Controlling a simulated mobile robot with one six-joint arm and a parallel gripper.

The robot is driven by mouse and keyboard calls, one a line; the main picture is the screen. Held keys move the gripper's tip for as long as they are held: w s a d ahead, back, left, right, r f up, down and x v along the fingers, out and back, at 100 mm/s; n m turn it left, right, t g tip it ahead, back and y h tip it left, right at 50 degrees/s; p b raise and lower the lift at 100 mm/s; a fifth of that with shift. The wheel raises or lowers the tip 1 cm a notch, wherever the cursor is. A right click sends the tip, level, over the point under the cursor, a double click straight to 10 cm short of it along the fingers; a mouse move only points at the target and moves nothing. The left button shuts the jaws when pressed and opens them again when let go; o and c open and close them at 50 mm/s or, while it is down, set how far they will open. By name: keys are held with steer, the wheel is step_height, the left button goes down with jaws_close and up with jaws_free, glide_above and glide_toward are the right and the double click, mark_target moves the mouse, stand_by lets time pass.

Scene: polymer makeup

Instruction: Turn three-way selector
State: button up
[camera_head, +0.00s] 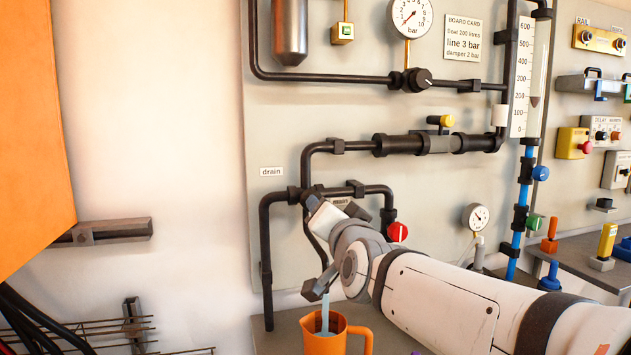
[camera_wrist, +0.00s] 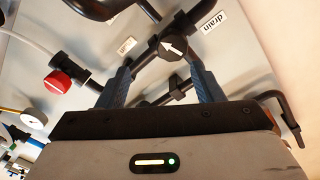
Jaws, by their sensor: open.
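The three-way selector (camera_wrist: 172,48) is a dark round knob with a white arrow, seen in the wrist view on a black pipe junction. Its arrow points to the upper left of that view. My gripper (camera_wrist: 160,70) is open, with one blue-grey finger on each side of the knob. I cannot tell whether either finger touches it. In the head view my gripper (camera_head: 318,206) is at the pipe junction below and right of the "drain" label (camera_head: 271,171), and hides the selector. The label also shows in the wrist view (camera_wrist: 209,24).
A red knob (camera_head: 398,232) is on the pipe right of my gripper. Below, pale blue liquid (camera_head: 325,313) runs from a spout into an orange jug (camera_head: 323,343) on the grey bench. A dial gauge (camera_head: 475,216) and blue pipe (camera_head: 519,215) stand farther right. An orange panel (camera_head: 35,130) is left.

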steer(key=n+p, duration=0.4)
steer(key=s+r+n+y+p, duration=0.1)
steer(key=n+p, duration=0.1)
steer(key=n, duration=0.1)
steer(key=shift+s+a, duration=0.1)
steer(key=shift+a, duration=0.25)
steer(key=shift+a+f+n+p, duration=0.15)
steer(key=shift+f+n+p, duration=0.2)
steer(key=shift+n, duration=0.25)
steer(key=shift+p+x, duration=0.5)
steer(key=shift+x, duration=3.3)
steer(key=shift+c, duration=0.2)
steer(key=shift+f, duration=0.1)
steer(key=c, duration=0.9)
